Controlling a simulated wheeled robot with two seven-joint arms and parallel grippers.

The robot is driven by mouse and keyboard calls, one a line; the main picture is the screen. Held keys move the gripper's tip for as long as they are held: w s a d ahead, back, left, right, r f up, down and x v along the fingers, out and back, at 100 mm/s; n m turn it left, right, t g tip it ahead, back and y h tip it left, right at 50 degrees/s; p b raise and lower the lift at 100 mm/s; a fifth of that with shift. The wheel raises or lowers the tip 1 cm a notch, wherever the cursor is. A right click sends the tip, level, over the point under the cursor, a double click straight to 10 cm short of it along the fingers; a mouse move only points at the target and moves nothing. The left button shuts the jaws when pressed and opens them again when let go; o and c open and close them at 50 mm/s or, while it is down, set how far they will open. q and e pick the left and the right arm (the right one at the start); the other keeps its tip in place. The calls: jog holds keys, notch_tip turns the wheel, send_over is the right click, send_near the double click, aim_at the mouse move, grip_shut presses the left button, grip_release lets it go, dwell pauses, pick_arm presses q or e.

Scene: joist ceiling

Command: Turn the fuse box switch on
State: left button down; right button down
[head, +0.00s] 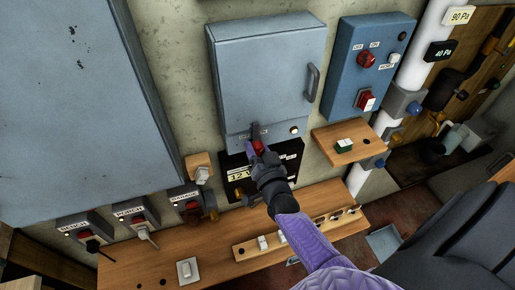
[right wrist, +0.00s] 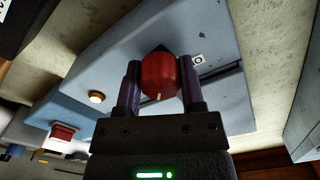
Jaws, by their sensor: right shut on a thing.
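The fuse box (head: 262,70) is a blue-grey wall cabinet in the upper middle of the head view, with its door closed and a handle on its right side. Its red rotary switch (head: 258,146) sits on the lower strip, mostly hidden by my gripper. My right gripper (head: 254,153) is at this switch. In the right wrist view the red knob (right wrist: 159,76) is between the two dark fingers, which are shut on it. A white mark shows on the knob's near edge, and a small label with a round sign (right wrist: 198,60) is beside it. My left gripper is not in view.
A pale indicator light (head: 294,129) is right of the switch. A blue control box (head: 345,90) with red buttons hangs to the right. A small wooden shelf (head: 328,134) is below it. A large blue-grey cabinet (head: 70,110) fills the left. A wooden bench (head: 150,268) runs below.

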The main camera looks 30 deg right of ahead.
jog(key=shift+c, duration=1.5)
grip_release()
jog(key=shift+o, duration=0.5)
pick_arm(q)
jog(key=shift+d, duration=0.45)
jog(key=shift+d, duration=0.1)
pick_arm(e)
jog(key=shift+s, duration=0.1)
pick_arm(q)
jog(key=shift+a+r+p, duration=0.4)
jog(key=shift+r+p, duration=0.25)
pick_arm(e)
jog(key=v, duration=0.9)
jog(key=shift+s+a, duration=0.2)
jog(key=shift+s, duration=0.15)
